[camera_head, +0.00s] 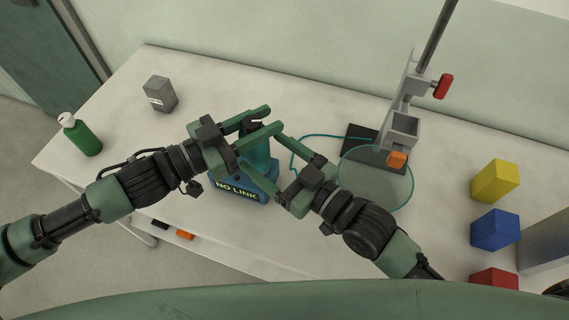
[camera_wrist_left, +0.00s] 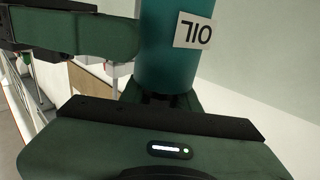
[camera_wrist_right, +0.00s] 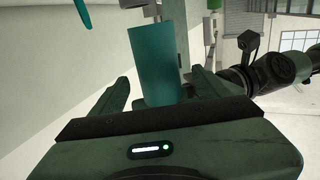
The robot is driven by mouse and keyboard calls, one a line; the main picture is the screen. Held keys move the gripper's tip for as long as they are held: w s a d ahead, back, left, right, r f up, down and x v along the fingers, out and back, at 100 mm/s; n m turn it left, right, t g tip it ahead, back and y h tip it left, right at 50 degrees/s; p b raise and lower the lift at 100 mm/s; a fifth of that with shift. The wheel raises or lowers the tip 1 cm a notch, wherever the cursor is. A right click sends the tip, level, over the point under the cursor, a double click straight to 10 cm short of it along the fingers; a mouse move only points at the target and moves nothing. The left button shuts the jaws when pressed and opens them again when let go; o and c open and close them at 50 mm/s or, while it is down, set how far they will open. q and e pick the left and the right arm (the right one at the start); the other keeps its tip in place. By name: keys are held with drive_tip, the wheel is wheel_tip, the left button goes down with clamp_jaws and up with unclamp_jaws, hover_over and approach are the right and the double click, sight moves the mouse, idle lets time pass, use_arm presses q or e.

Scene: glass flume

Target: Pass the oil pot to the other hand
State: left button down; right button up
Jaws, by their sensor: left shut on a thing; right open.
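The oil pot (camera_head: 257,157) is a teal cylinder, partly hidden by my grippers in the head view. My left gripper (camera_head: 271,118) is shut on it. In the left wrist view the pot (camera_wrist_left: 165,55) stands up from the jaws, with a white label reading OIL, seen inverted. My right gripper (camera_head: 277,168) is open, close to the pot from the right and lower in the picture. In the right wrist view the pot (camera_wrist_right: 155,70) shows between the spread fingers; I cannot tell whether they touch it.
A blue NO LINK box (camera_head: 237,196) lies below the grippers in the picture. A clamp stand (camera_head: 400,120), a clear round disc (camera_head: 375,178) and a teal line are right. Yellow (camera_head: 495,181) and blue (camera_head: 495,229) blocks stand farther right, a green bottle (camera_head: 84,137) and grey block (camera_head: 160,94) left.

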use_arm(q)
drive_tip(key=shift+w, duration=0.1)
use_arm(e)
drive_tip(key=x, duration=0.7)
drive_tip(key=shift+f, duration=0.1)
drive_tip(key=c, duration=1.2)
use_arm(q)
drive_tip(key=c, duration=1.5)
unclamp_jaws()
use_arm(e)
drive_tip(key=c, duration=0.4)
use_arm(q)
drive_tip(key=o, duration=0.6)
drive_tip(key=shift+c, duration=0.2)
use_arm(e)
drive_tip(key=shift+c, duration=0.2)
